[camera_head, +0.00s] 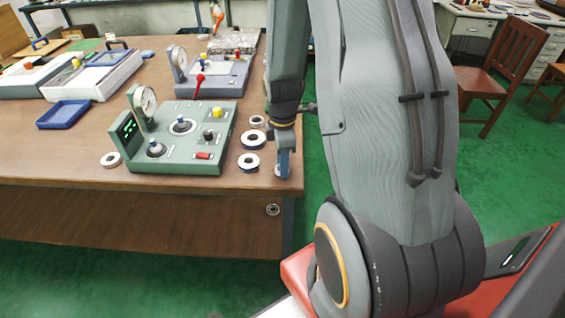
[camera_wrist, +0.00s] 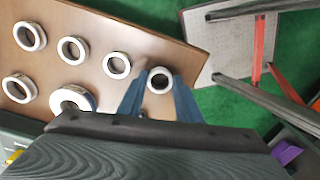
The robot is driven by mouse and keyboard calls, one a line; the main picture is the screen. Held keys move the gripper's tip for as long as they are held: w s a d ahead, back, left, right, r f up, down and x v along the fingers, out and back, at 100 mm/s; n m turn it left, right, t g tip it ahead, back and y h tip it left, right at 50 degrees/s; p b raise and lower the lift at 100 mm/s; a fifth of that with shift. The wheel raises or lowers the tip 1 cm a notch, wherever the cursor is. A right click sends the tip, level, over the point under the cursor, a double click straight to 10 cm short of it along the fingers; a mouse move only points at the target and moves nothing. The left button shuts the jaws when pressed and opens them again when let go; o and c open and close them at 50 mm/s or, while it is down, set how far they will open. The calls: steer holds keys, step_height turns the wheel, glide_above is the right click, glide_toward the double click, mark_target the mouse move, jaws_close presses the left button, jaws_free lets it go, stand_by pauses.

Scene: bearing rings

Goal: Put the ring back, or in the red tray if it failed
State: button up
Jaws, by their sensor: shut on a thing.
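My gripper (camera_wrist: 159,82) is shut on a white-faced ring (camera_wrist: 160,73), which sits between its two blue fingertips near the table edge. In the head view my gripper (camera_head: 284,168) points down at the table's right front corner, and the held ring is hidden there. Several other rings lie flat on the table, among them a dark-sided ring (camera_head: 252,140), another ring (camera_head: 248,162) in front of it and one ring (camera_head: 110,159) left of the green tester (camera_head: 180,138). The tester has a dial gauge and a lit green display. I make out no red tray.
The wooden table (camera_head: 60,170) ends just right of my gripper, with green floor beyond. A blue tray (camera_head: 63,114) lies at the left. A grey-blue device (camera_head: 215,75) stands behind the tester. A wooden chair (camera_head: 500,70) stands at the right.

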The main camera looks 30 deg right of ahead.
steer(key=shift+f, duration=0.15)
steer(key=o, duration=1.2)
steer(key=shift+c, duration=0.2)
step_height(320, 180, up, 12)
steer(key=b, duration=0.2)
steer(key=s+a+m+t, duration=0.1)
steer(key=s+a+m, duration=0.6)
steer(key=a+m, duration=0.6)
steer(key=shift+s, duration=0.3)
